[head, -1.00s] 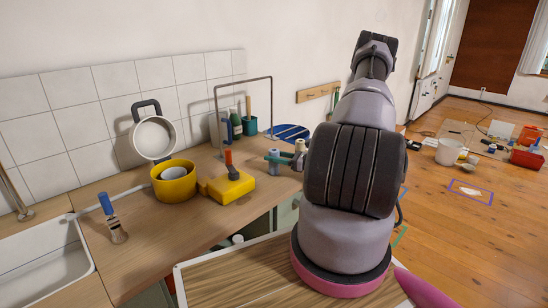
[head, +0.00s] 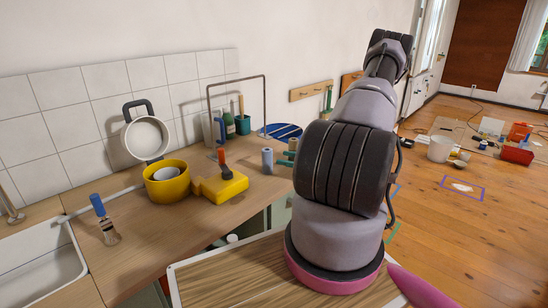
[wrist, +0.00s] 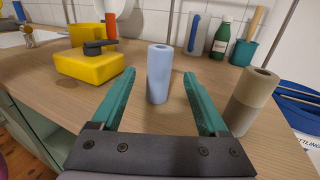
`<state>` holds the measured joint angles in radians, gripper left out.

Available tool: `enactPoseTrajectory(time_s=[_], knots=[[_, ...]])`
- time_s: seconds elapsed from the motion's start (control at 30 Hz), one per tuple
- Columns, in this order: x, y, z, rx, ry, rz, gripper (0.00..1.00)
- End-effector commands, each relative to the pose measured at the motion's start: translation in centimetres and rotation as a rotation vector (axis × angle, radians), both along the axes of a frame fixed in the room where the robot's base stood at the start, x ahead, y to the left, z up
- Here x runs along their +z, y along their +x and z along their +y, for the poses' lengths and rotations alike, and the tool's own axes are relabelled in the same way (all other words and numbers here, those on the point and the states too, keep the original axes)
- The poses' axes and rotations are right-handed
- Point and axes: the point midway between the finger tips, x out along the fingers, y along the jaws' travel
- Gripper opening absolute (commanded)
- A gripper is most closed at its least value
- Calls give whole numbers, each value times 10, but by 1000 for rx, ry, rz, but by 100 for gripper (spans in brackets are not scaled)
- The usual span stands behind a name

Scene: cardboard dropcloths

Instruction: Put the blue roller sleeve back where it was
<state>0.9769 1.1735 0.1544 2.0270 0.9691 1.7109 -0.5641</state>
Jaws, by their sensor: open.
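The blue roller sleeve (head: 267,161) stands upright on the wooden counter (head: 150,232), right of the yellow box-like thing. In the wrist view the sleeve (wrist: 158,75) is centred in line with the gap between my teal fingers, touching neither. The wrist view shows both fingers of my gripper (wrist: 159,76) spread wide. A beige-grey roller sleeve (wrist: 250,102) stands to the right of my right finger.
A yellow box-like thing (head: 220,186), a yellow pot (head: 168,187) and a brush (head: 105,220) are on the counter. A green bottle (wrist: 222,38) and a teal cup (wrist: 243,50) stand behind. A blue object (wrist: 292,98) lies at right.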

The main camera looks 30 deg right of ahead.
Motion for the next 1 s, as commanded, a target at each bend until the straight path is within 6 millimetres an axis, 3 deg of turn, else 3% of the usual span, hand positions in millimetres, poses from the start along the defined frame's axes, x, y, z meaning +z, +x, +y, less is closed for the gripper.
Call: enactPoseTrajectory(time_s=[0.23, 0.43, 0.53, 0.77, 1.0], knots=[[0, -25, -24, -2, -1, 1, 77], [2, -29, -26, 6, -5, 0, 77], [15, -26, -18, 53, -42, -6, 77], [92, -22, 37, 349, -294, -37, 77], [171, -43, 103, 667, -642, -92, 77]])
